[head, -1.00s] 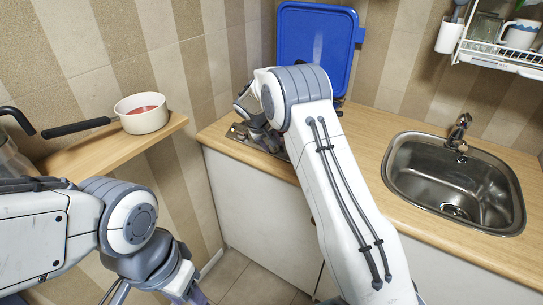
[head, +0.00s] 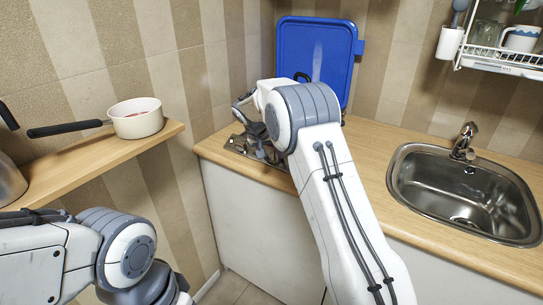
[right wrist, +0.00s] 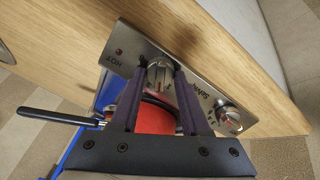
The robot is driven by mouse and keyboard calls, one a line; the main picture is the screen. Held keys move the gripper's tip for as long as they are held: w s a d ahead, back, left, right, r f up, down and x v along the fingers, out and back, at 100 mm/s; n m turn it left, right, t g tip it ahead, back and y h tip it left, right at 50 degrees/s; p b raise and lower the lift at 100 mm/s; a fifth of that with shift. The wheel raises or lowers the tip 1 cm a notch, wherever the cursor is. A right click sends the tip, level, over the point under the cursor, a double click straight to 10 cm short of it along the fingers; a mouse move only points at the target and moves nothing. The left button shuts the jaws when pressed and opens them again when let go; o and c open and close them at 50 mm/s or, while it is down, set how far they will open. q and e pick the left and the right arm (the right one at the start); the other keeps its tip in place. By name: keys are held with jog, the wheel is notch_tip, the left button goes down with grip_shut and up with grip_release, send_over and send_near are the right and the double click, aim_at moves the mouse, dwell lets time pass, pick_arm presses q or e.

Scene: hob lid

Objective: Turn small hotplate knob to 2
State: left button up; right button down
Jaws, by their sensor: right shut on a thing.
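The hob's metal control panel (right wrist: 135,48) shows in the right wrist view, with "HOT" lettering at one end. It has a silver knob (right wrist: 160,75) near its middle and a second knob (right wrist: 229,114) farther right. My right gripper (right wrist: 161,71) is shut on the middle knob, with a dark finger on each side of it. I cannot read that knob's setting or tell which hotplate it serves. In the head view the hob (head: 240,146) sits in the counter's corner, mostly hidden by my right arm. My left gripper is out of view; only its arm shows.
A blue lid (head: 315,50) stands upright behind the hob. A white pot (head: 137,120) with a black handle sits on the wooden shelf (head: 95,165) at left. A sink (head: 465,190) is at right. A red round surface (right wrist: 153,120) shows between my fingers. The counter beside the sink is clear.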

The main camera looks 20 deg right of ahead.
jog(key=shift+c, duration=2)
grip_release()
jog(key=shift+r, duration=0.15)
jog(key=v, duration=1)
jog(key=shift+s+b, duration=0.15)
jog(key=shift+b, duration=0.2)
jog(key=shift+r, duration=0.1)
